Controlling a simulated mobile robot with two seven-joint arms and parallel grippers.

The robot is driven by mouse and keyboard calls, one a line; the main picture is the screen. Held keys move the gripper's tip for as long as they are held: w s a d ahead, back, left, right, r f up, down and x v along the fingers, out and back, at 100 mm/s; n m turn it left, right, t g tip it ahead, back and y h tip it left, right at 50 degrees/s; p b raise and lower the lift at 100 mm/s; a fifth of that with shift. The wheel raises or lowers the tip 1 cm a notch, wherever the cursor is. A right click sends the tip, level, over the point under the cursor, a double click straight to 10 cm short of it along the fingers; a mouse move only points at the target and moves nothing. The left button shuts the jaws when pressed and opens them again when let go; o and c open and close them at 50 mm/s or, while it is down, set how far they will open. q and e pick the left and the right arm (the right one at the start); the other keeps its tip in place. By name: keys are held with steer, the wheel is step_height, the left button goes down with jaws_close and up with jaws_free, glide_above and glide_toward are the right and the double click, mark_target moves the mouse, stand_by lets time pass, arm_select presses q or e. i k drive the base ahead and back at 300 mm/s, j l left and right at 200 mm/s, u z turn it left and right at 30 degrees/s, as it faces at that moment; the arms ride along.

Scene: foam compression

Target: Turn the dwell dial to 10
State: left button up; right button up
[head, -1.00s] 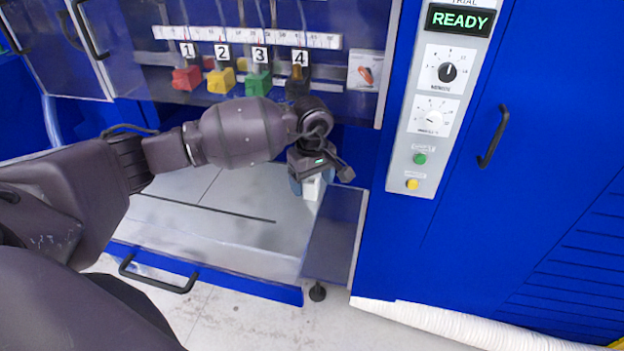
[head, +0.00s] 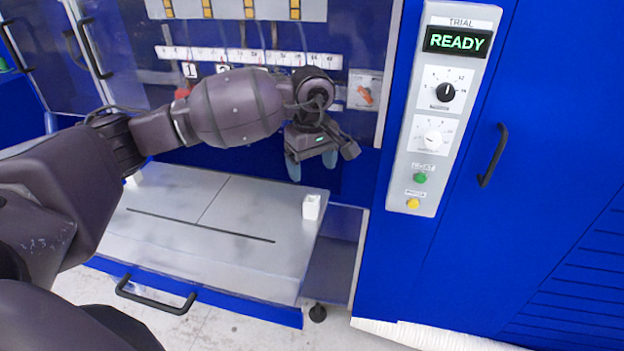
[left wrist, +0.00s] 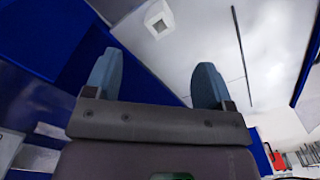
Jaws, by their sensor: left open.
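The control panel (head: 411,190) carries two dials: a black knob (head: 445,92) on a white scale above, and a white knob (head: 433,137) on a white scale below. Their small labels are too blurred to tell which is the dwell dial. My left gripper (head: 311,165) is open and empty, fingers pointing down, left of the panel and lower than both dials. In the left wrist view its two blue-grey fingers (left wrist: 158,68) stand wide apart with nothing between them. My right gripper is not in view.
A green READY display (head: 457,41) tops the panel; green (head: 420,178) and yellow (head: 413,203) buttons sit below. A small white block (head: 311,207) stands on the metal plate (head: 190,205), also in the left wrist view (left wrist: 158,22). A black door handle (head: 493,155) juts out to the right.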

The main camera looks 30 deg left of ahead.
mark_target(432, 139)
steer(key=k, duration=1)
